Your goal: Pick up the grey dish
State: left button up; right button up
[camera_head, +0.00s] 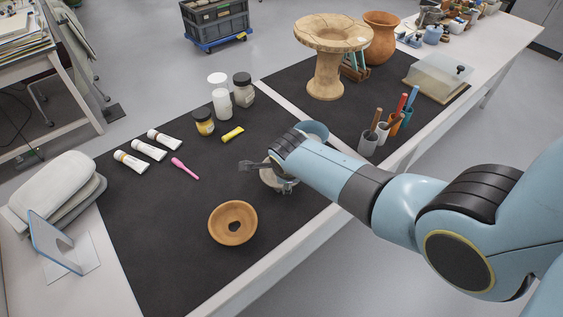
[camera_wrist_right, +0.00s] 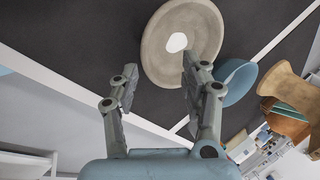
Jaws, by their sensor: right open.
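In the head view the right gripper (camera_head: 264,172) is over the dish. My left gripper is not in view.
A blue bowl (camera_head: 314,130) stands close behind the dish. Jars (camera_head: 221,104), tubes (camera_head: 148,149) and a yellow item (camera_head: 232,134) lie further left and back. The mat's front left (camera_head: 165,245) is clear.

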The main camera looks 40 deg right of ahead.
jog(key=x, duration=0.1)
jog(key=b+x, duration=0.1)
jog(key=x, duration=0.1)
jog(key=a+x, duration=0.1)
jog(key=shift+s+d+f+b, duration=0.15)
jog(key=shift+f+b, duration=0.15)
jog(key=shift+f, duration=0.1)
jog(key=shift+d+f, duration=0.1)
jog(key=shift+f, duration=0.35)
jog(key=shift+c, duration=0.2)
grip_shut()
